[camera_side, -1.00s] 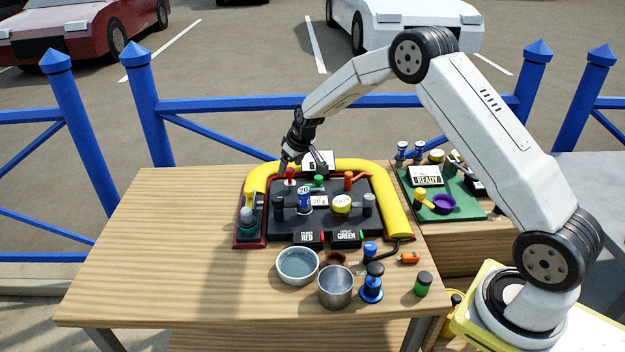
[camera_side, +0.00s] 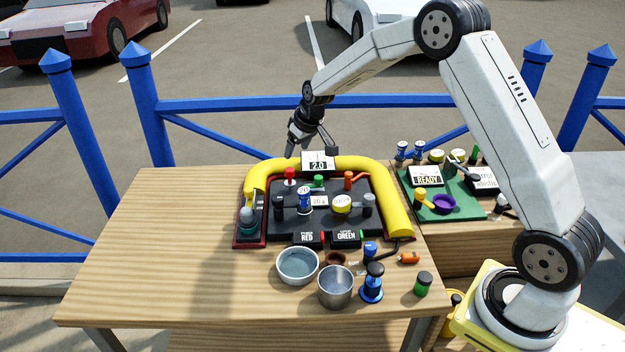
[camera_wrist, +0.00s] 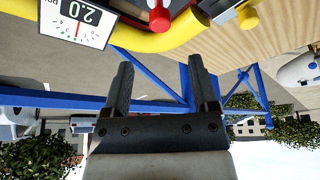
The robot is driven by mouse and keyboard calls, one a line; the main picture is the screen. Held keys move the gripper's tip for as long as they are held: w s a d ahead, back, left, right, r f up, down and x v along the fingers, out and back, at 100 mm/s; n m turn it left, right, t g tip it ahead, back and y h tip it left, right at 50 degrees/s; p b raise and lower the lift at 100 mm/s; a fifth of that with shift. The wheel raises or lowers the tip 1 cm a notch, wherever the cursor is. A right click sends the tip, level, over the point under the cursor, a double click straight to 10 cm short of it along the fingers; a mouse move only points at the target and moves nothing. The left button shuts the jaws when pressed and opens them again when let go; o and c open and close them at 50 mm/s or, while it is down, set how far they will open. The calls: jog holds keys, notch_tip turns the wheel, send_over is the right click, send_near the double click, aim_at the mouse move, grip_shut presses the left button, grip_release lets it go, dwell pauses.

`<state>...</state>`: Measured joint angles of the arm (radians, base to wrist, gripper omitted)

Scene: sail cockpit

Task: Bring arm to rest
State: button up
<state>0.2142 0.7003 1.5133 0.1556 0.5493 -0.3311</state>
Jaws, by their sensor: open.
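My gripper (camera_side: 312,152) is open and empty, hanging above the far edge of the wooden table, just behind the yellow tube. In the wrist view my gripper (camera_wrist: 165,75) shows its two fingers spread apart with nothing between them. My arm bends up high and reaches over from the right side. A dark panel (camera_side: 325,222) with levers and knobs lies inside the yellow tube (camera_side: 398,205). A gauge card (camera_side: 318,163) stands at the tube's far side, and in the wrist view the gauge card (camera_wrist: 80,20) reads 2.0.
A grey bowl (camera_side: 297,281), a metal cup (camera_side: 335,299) and a blue winch-like piece (camera_side: 372,290) stand at the front. A green mat (camera_side: 465,211) with small items and a READY card (camera_side: 425,176) lies right. A blue fence (camera_side: 235,104) runs behind. The table's left (camera_side: 140,240) is clear.

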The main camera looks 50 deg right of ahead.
jog(key=s+a, duration=0.3)
jog(key=s, duration=0.6)
jog(key=s+a+g, duration=0.1)
jog(key=s+a, duration=0.3)
jog(key=s, duration=0.6)
jog(key=s+a, duration=0.4)
jog(key=s, duration=0.6)
jog(key=shift+s+f+g, duration=0.15)
jog(key=shift+f+g, duration=0.05)
jog(key=shift+g, duration=0.2)
